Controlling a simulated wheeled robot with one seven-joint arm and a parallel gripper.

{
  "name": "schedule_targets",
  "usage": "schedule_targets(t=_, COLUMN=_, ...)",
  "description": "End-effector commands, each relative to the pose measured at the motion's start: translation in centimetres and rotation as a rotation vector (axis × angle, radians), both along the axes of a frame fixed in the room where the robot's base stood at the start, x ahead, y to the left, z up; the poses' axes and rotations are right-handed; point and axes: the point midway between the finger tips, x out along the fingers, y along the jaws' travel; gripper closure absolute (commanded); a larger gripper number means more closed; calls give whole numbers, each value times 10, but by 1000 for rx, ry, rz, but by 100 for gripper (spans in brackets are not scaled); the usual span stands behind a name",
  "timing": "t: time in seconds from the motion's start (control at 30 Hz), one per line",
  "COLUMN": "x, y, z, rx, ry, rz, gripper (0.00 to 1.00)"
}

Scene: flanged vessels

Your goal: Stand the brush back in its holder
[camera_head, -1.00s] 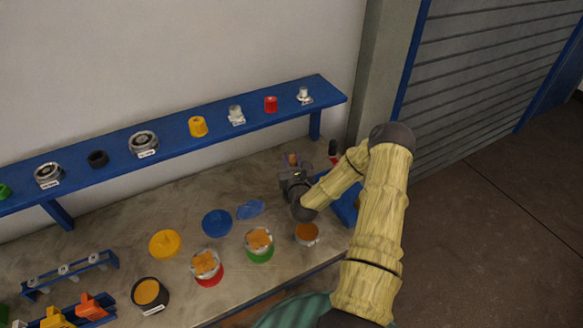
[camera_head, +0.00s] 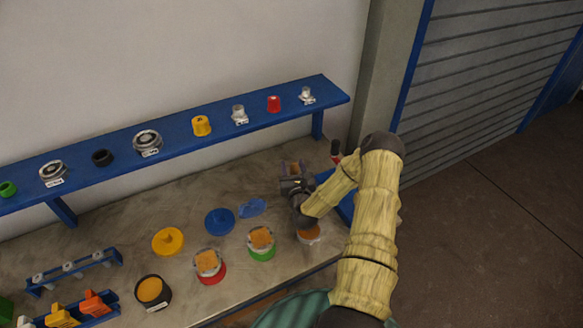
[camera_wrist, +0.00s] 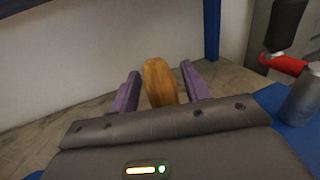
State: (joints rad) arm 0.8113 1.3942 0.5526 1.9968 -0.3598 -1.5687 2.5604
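A wooden piece (camera_wrist: 160,84), which looks like the brush's handle, stands between my gripper's two purple fingers in the wrist view. My gripper (camera_wrist: 161,80) is open around it, with a narrow gap on each side. In the head view my gripper (camera_head: 292,167) is at the back right of the bench, with the wood small and partly hidden between its fingers. The brush's lower part is hidden behind my gripper's body. I cannot make out a holder for certain.
To the right are a blue tray (camera_wrist: 285,132), a grey metal cylinder (camera_wrist: 302,95) and a black-and-red item (camera_wrist: 284,40). A blue shelf (camera_head: 180,135) with several fittings runs above the bench. Cups and lids, including a yellow lid (camera_head: 168,241), lie in front and left.

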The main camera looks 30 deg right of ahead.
Motion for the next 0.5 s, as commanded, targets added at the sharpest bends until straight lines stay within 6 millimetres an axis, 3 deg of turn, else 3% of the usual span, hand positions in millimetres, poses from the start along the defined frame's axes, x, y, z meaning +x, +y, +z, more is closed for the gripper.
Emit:
schedule_targets(t=0.23, x=-1, y=0, z=3, rx=-1, ry=1, rz=0, gripper=54)
schedule_targets(t=0.5, x=-34, y=13, z=-1, rx=2, ry=1, rz=5, gripper=54)
